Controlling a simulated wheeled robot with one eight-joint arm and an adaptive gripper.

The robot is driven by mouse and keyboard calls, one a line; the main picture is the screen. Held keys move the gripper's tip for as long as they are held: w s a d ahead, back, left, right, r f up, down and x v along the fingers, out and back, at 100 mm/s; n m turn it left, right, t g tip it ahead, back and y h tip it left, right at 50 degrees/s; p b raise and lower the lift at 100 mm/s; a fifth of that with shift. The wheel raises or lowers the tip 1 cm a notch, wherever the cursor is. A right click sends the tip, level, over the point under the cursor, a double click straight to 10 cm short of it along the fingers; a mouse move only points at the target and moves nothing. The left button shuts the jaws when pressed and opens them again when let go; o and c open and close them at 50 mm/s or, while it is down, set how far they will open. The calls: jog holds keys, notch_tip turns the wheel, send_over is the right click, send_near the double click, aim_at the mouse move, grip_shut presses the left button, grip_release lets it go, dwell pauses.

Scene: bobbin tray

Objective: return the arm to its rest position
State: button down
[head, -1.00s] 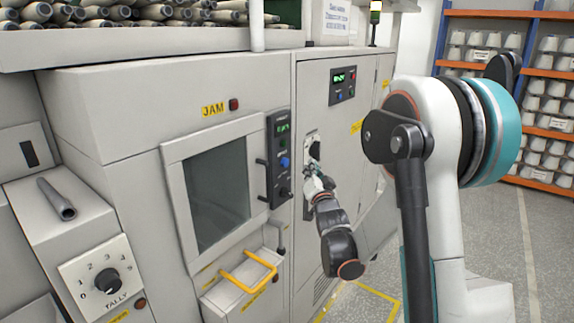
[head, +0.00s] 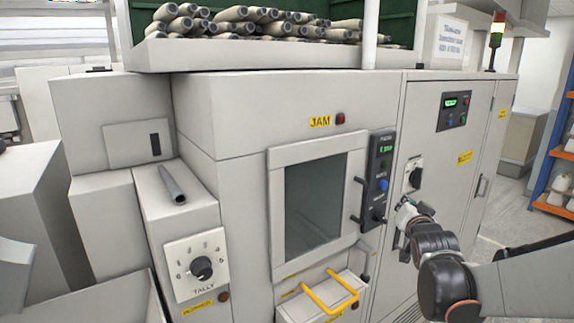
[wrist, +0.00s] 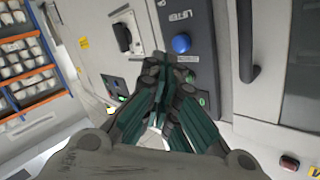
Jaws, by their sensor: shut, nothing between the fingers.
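My gripper (head: 404,213) is in front of the machine's right part in the head view, close to the black rotary switch (head: 415,174) on its white plate. In the wrist view my gripper (wrist: 163,72) shows its dark green fingers together, with nothing between them. Beyond the fingertips are the blue button (wrist: 181,43) of the control panel and, to its left, the rotary switch (wrist: 123,37). I cannot tell from these views how near the fingertips are to the panel. My arm reaches in from the right edge of the head view.
The machine has a window (head: 315,205), a vertical control panel (head: 379,175) and a yellow handle (head: 331,297) below. A tally knob (head: 201,268) and a loose grey tube (head: 172,184) are at left. Bobbins (head: 250,22) lie in the tray above. Floor shows at right.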

jog(key=s+a+f+n+g+y+b, duration=0.1)
jog(key=s+a+f+n+g+b, duration=0.1)
jog(key=s, duration=0.9)
jog(key=s+a+f+n+g+y+b, duration=0.1)
jog(key=s+a+f+n+g+b, duration=0.1)
jog(key=s+a+f, duration=0.4)
jog(key=s+a+f+n+g+y+b, duration=0.1)
jog(key=s+a+f+n+g+b, duration=0.1)
jog(key=s, duration=1.4)
notch_tip(320, 180, down, 5)
jog(key=a+n+g, duration=0.1)
jog(key=a+g, duration=0.1)
jog(key=g, duration=0.1)
jog(key=shift+s+r+n, duration=0.2)
jog(key=shift+s+n, duration=0.1)
jog(key=shift+s, duration=0.05)
